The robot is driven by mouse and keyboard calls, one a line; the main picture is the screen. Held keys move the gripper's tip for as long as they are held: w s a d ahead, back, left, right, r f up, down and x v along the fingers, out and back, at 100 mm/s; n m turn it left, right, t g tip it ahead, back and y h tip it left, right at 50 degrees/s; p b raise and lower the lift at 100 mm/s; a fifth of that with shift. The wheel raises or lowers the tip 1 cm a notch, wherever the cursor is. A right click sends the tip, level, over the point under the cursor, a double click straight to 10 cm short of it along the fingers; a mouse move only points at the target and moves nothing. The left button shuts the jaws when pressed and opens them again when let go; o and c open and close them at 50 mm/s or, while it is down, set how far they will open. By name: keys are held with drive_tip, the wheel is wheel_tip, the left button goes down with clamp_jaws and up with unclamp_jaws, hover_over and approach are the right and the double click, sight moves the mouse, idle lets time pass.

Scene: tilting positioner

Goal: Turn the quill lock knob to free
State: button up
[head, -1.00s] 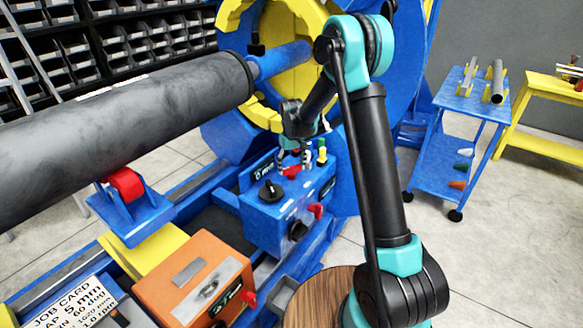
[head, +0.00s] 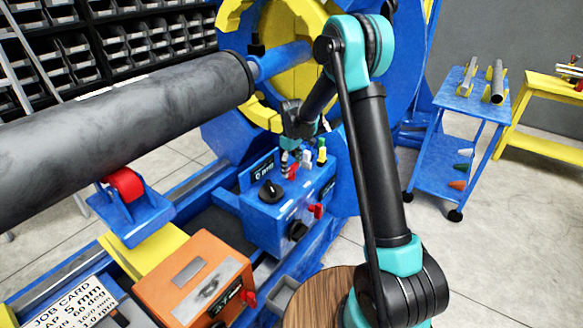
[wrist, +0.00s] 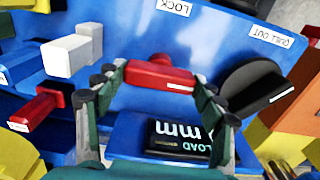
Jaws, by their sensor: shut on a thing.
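The red lock knob (wrist: 160,77) is a bar-shaped handle on the blue control box, with a short white line towards its right end in the wrist view. It also shows small in the head view (head: 292,171). My gripper (wrist: 158,84) has a finger at each end of the red knob and is shut on it. In the head view my gripper (head: 291,162) points down onto the box top. A white LOCK label (wrist: 173,7) lies upside down above the knob, and the line does not point at it. Any other label for this knob is not readable.
A black knob (wrist: 257,88) by the QUILL OUT label (wrist: 270,37) sits close to my right finger. A dark load display (wrist: 180,137) is below. The blue box (head: 280,215) stands beside an orange box (head: 190,285).

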sight(293, 168)
idle(0.3)
drive_tip(key=o, duration=1.2)
drive_tip(key=shift+c, duration=0.2)
wheel_tip(293, 168, up, 12)
drive_tip(key=s+d+m+t, duration=0.2)
drive_tip(key=s+d+m, duration=0.4)
drive_tip(key=s+d, duration=0.9)
drive_tip(key=s+d+f+m+t, duration=0.1)
drive_tip(key=s+d+f+m, duration=0.1)
drive_tip(key=s, duration=0.7)
drive_tip(key=s+d+f+m+t, duration=0.1)
drive_tip(key=s+d+f+m, duration=0.2)
drive_tip(key=s, duration=0.5)
drive_tip(key=shift+s+d, duration=0.35)
drive_tip(key=shift+d, duration=0.1)
